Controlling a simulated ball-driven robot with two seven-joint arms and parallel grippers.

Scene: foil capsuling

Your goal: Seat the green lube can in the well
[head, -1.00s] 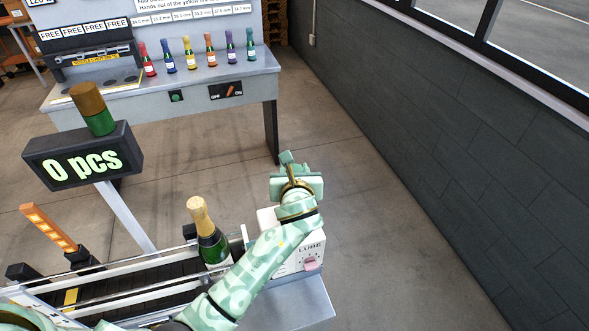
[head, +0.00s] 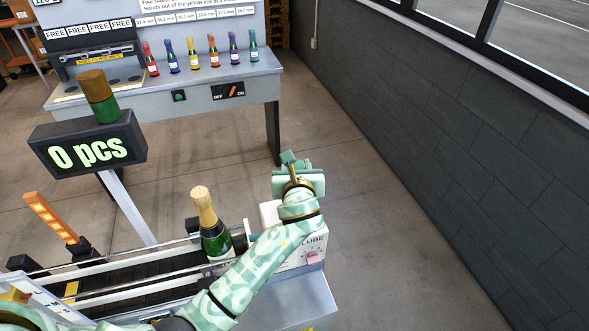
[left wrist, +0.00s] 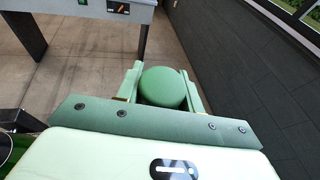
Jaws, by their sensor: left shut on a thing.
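My left gripper (head: 291,160) is held up above the white lube box (head: 270,213), which stands at the right end of the conveyor. In the left wrist view, the green lube can (left wrist: 163,87) shows its round domed top between the two fingers (left wrist: 163,90), which are shut on it. In the head view, the gripper and arm largely hide the can. I cannot make out the well; my arm covers part of the box. My right gripper is not in view.
A green bottle with a gold foil top (head: 213,228) stands on the conveyor (head: 135,275), left of my forearm. A counter display (head: 88,152) stands at left. A bench (head: 165,100) with several coloured bottles is behind. Open floor lies right, before the dark wall (head: 470,150).

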